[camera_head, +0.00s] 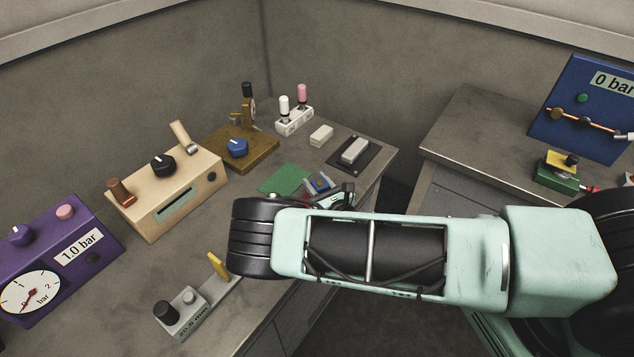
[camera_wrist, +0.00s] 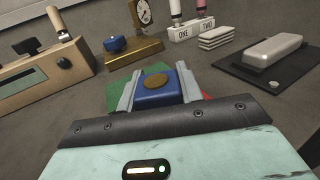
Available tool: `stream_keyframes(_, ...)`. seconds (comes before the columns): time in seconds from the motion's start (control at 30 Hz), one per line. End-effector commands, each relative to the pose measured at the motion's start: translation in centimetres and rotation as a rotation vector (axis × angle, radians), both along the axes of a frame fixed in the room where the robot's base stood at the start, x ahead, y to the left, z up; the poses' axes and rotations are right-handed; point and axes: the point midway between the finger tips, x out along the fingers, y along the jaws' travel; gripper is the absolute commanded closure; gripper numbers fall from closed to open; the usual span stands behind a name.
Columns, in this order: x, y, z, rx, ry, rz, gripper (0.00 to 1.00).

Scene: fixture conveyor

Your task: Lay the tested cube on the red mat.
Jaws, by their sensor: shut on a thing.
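My gripper (camera_head: 320,184) is shut on a blue cube with a round brass-coloured disc on top. In the wrist view the cube (camera_wrist: 150,97) sits between the two grey fingers. A green mat (camera_head: 283,180) lies on the bench to the left of the gripper; it also shows in the wrist view (camera_wrist: 119,90), left of and behind the cube. A small strip of the red mat (camera_wrist: 207,96) shows right of the right finger; the rest is hidden by the gripper. In the wrist view I cannot tell whether the cube touches the surface below.
A beige box with a knob (camera_head: 165,190), a brass stand with a blue knob (camera_head: 240,150) and a white switch block (camera_head: 294,121) stand behind. A black plate with a grey block (camera_head: 353,152) lies to the right. A purple gauge box (camera_head: 55,255) is at left.

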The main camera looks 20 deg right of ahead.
Motion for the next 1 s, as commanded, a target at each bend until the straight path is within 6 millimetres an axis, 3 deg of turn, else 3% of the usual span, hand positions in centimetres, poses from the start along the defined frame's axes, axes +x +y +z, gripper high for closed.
stream_keyframes(0.33, 0.0, 0.0, -0.5, 0.0, 0.0, 0.0, 0.87)
stream_keyframes(0.37, 0.0, 0.0, -0.5, 0.0, 0.0, 0.0, 0.61)
stream_keyframes(0.43, 0.0, 0.0, -0.5, 0.0, 0.0, 0.0, 0.42)
stream_keyframes(0.47, 0.0, 0.0, -0.5, 0.0, 0.0, 0.0, 0.39)
stream_keyframes(0.8, -0.4, -0.1, -0.6, 0.0, 0.001, -0.001, 0.39)
stream_keyframes(1.0, -3.2, -0.5, -0.8, -0.003, 0.003, 0.001, 0.39)
